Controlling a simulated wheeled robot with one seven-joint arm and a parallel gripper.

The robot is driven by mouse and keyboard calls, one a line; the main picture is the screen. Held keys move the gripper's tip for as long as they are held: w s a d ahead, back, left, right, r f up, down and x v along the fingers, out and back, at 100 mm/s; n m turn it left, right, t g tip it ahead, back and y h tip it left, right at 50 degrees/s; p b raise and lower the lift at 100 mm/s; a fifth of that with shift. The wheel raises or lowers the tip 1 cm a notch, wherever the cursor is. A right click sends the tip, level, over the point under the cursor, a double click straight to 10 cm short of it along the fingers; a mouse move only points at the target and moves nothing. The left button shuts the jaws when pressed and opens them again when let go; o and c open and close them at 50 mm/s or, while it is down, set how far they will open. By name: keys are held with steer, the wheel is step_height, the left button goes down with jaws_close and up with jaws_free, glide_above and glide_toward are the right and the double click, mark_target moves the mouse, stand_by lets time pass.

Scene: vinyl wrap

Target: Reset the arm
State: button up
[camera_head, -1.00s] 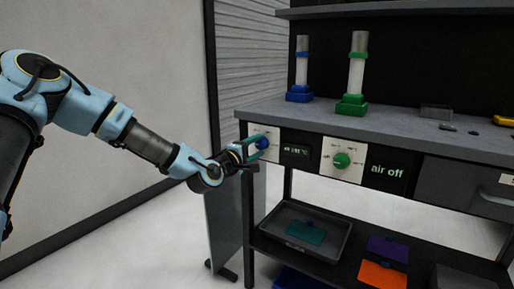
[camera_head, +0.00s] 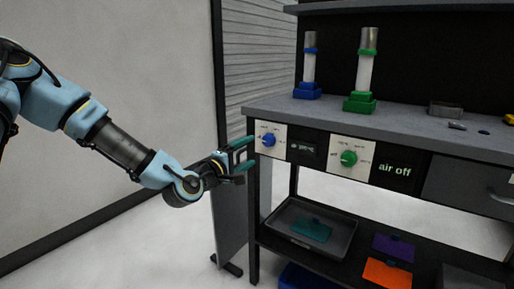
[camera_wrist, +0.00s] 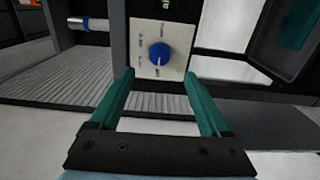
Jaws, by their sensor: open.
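My gripper (camera_head: 243,156) is open and empty, just left of the bench's front panel in the head view. In the wrist view its two teal fingers (camera_wrist: 163,85) are spread apart. The blue knob (camera_head: 268,140) on its white dial plate sits a little beyond the fingertips; it also shows in the wrist view (camera_wrist: 159,54), between and beyond the fingers, not touched by them. My arm reaches in from the left, bent at the wrist.
The workbench (camera_head: 400,133) carries a blue-based tube (camera_head: 308,68) and a green-based tube (camera_head: 364,75). A green knob (camera_head: 348,158) and an "air off" display (camera_head: 395,170) are to the right. A grey tray (camera_head: 277,222) lies on the lower shelf. The floor at left is clear.

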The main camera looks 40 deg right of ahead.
steer(key=shift+v, duration=1.15)
steer(key=w+a+f+m+y, duration=0.3)
steer(key=a+f+y, duration=0.25)
steer(key=a, duration=0.35)
steer(key=w+a+f+m+y, duration=0.2)
steer(key=w+a+f+y, duration=0.2)
steer(key=a+f, duration=0.3)
steer(key=a+r+g+y, duration=0.1)
steer(key=a+r+y, duration=0.15)
steer(key=a, duration=0.85)
steer(key=a+r+y, duration=0.1)
steer(key=a+y, duration=0.3)
steer(key=a, duration=0.8)
steer(key=s+a+r+g+y, duration=0.15)
steer(key=s+a+r, duration=0.25)
steer(key=s+a, duration=0.4)
step_height(320, 180, up, 22)
steer(key=w+p, duration=0.1)
steer(key=p, duration=2.2)
steer(key=shift+w+a+r+n, duration=0.2)
steer(key=shift+a+n, duration=0.1)
steer(key=shift+a, duration=0.2)
